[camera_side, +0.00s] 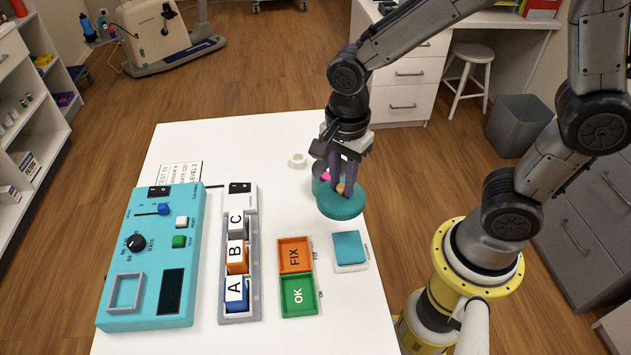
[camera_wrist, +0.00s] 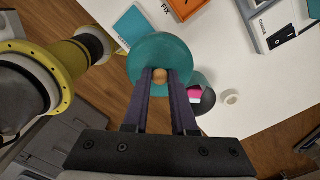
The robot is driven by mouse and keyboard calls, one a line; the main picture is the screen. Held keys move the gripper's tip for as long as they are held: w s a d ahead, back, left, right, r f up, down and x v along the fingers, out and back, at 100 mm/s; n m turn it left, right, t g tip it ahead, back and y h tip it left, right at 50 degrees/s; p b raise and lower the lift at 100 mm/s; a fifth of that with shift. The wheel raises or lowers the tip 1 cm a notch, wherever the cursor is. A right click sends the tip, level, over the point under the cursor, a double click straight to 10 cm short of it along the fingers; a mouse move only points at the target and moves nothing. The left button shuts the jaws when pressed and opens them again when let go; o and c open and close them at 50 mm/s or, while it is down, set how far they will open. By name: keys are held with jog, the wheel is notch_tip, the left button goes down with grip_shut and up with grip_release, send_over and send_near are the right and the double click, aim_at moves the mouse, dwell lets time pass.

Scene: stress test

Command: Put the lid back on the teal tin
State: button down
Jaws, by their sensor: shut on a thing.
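The teal lid (camera_side: 341,206) is a round disc with a small wooden knob (camera_wrist: 159,76) on top. My gripper (camera_side: 343,184) is shut on the knob and holds the lid near the table's right edge. The teal tin (camera_side: 317,185) stands just behind and left of the lid in the side view, partly hidden by the lid and fingers. Something pink (camera_wrist: 195,94) shows at the tin's open top. In the wrist view the lid (camera_wrist: 160,48) is beside the tin (camera_wrist: 205,80) and overlaps little of it. The gap beneath the lid is hard to judge.
A white ring (camera_side: 298,160) lies behind the tin. A teal square pad (camera_side: 348,248), orange FIX tray (camera_side: 295,255) and green OK tray (camera_side: 298,296) are in front. A rack of lettered blocks (camera_side: 238,262) and a teal control panel (camera_side: 150,262) stand left.

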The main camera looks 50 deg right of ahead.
jog(key=shift+s+d+r, duration=0.15)
jog(key=shift+s+r, duration=0.1)
jog(key=shift+s, duration=0.3)
jog(key=shift+s+d+r, duration=0.1)
jog(key=shift+s+r, duration=0.15)
jog(key=shift+s, duration=0.25)
jog(key=shift+w+r+n, duration=0.25)
jog(key=shift+r+n, duration=0.05)
jog(key=shift+n, duration=0.1)
jog(key=w+d, duration=0.9)
jog(key=w, duration=0.1)
jog(key=shift+m, duration=0.4)
jog(key=shift+w+a+f, duration=0.1)
jog(key=shift+f, duration=1.4)
jog(key=shift+w+a+f, duration=0.1)
jog(key=shift+f, duration=1.4)
jog(key=shift+f, duration=0.2)
jog(key=shift+c, duration=0.8)
grip_release()
